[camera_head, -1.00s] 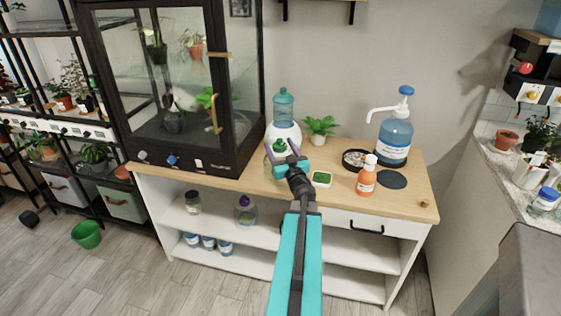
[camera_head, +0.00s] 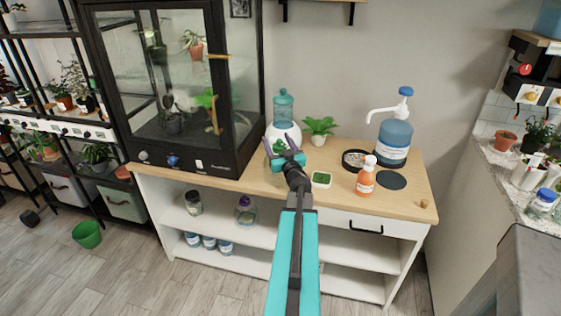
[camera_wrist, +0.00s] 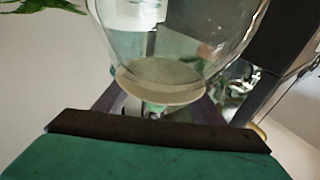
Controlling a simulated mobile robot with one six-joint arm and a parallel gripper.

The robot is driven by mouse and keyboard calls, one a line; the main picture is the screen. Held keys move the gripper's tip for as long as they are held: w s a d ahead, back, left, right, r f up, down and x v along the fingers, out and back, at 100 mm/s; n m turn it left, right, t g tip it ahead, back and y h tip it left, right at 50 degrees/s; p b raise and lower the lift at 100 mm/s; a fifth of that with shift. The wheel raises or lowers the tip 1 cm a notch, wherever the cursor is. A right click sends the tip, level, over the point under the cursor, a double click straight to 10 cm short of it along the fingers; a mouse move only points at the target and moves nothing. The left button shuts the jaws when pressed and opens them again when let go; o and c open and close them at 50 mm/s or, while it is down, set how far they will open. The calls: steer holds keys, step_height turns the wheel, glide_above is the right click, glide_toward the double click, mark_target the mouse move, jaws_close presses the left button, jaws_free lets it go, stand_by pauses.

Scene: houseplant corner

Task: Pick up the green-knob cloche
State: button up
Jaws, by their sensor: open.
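The green knob of the cloche (camera_head: 279,146) shows between my fingertips on the wooden counter, in front of a white, teal-topped bottle. The cloche's clear glass is hard to make out in the head view. In the wrist view, clear curved glass with a pale disc (camera_wrist: 162,82) fills the upper middle, and a small green piece sits below it between the dark fingers. My gripper (camera_head: 280,147) is open, with its fingers on either side of the green knob; it also shows in the wrist view (camera_wrist: 156,108). Contact with the knob cannot be told.
The teal-topped bottle (camera_head: 284,104) stands right behind the gripper. A glass cabinet (camera_head: 165,80) is close on the left and a potted plant (camera_head: 320,128) on the right. A purple-knob jar (camera_head: 245,211) is on the shelf below.

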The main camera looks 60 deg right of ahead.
steer(key=shift+x, duration=0.95)
steer(key=shift+r, duration=0.1)
jaws_close()
